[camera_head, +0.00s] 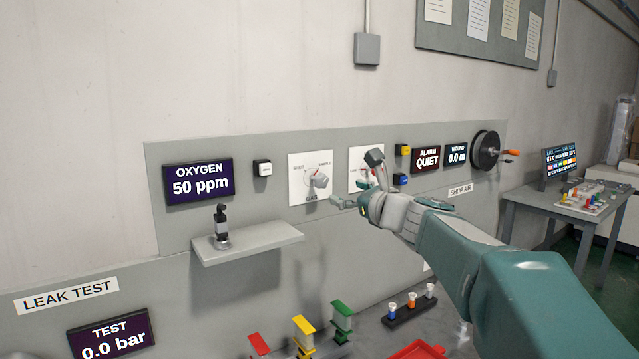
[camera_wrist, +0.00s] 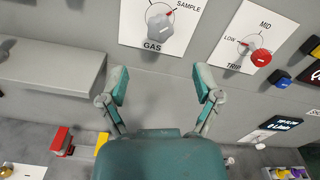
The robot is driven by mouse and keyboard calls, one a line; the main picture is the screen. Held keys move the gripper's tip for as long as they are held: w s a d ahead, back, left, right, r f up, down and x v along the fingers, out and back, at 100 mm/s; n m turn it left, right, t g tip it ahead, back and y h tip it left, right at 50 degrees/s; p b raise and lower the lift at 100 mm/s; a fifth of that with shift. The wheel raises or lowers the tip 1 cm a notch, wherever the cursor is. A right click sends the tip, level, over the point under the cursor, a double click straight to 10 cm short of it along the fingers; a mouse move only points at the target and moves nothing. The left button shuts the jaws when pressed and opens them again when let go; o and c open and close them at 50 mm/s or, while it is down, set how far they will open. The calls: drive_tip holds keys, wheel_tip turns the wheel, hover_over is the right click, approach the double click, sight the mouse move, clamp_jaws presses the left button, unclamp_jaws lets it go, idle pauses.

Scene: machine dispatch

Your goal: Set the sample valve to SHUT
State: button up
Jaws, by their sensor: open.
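The sample valve is a grey lobed knob (camera_head: 319,181) on a white plate marked SHUT, SAMPLE and GAS. In the wrist view the knob (camera_wrist: 166,32) shows above the gap between my fingers, with its red pointer toward the SAMPLE mark. The SHUT mark is outside the wrist view. My gripper (camera_head: 357,181) is open and empty, just right of the valve plate in the head view. In the wrist view its two fingers (camera_wrist: 160,84) are spread wide below the GAS label, and the knob is not between them.
A red TRIP knob (camera_wrist: 261,57) sits on the neighbouring plate to the right. A grey shelf (camera_head: 250,243) with a small black-topped fitting (camera_head: 221,228) juts out at lower left. A white button (camera_head: 262,168) is left of the valve. Coloured clamps (camera_head: 304,332) stand below.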

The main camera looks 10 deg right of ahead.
sight(323, 183)
drive_tip(key=x, duration=1)
drive_tip(key=shift+s, duration=0.1)
clamp_jaws()
